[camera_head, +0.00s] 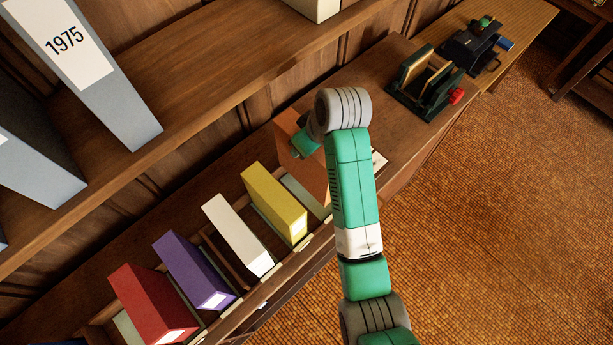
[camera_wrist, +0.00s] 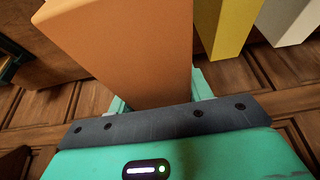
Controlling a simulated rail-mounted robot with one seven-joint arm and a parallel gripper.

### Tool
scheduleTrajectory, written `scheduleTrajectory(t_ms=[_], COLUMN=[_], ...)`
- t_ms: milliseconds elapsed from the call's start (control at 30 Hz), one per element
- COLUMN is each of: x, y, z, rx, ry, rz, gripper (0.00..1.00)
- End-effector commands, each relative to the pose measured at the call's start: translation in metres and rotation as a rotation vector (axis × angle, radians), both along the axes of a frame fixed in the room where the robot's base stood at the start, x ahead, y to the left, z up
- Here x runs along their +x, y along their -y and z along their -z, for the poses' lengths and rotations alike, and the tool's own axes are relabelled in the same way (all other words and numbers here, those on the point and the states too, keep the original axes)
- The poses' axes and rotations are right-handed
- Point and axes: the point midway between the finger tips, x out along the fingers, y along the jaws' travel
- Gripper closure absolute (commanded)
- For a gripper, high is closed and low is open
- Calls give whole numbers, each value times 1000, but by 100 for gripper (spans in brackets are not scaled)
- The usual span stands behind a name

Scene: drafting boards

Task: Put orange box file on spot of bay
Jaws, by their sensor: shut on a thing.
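The orange box file (camera_head: 290,128) stands at the right end of the row of files, partly hidden behind my arm. My gripper (camera_wrist: 160,98) is shut on it; in the wrist view the orange box file (camera_wrist: 130,45) rises between the two fingers. The bay is a wooden rack with low dividers (camera_head: 228,262) along the shelf. A pale green spot (camera_head: 303,196) shows between the yellow file and the orange file. Another pale green patch (camera_head: 127,326) shows beside the red file. Whether the orange file's base touches anything is hidden.
Yellow (camera_head: 274,203), white (camera_head: 237,234), purple (camera_head: 194,270) and red (camera_head: 152,303) files stand left of the orange one. A shelf with grey files (camera_head: 95,80) overhangs the back. A green vise-like device (camera_head: 425,85) stands further right on the counter.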

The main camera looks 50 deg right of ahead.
Motion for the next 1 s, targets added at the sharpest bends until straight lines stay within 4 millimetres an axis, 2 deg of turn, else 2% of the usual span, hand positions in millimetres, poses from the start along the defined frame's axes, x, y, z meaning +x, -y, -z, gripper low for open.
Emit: scheduleTrajectory(t_ms=[200,500,667,900,1000], x=[-2,-2,-1,-2,-2], y=[3,2,3,2,3], z=[9,62,68,101,105], rx=[-4,-2,-4,-3,-4], ry=[-1,-1,1,-1,1], rz=[16,15,15,14,14], gripper=[100,100,100,100,100])
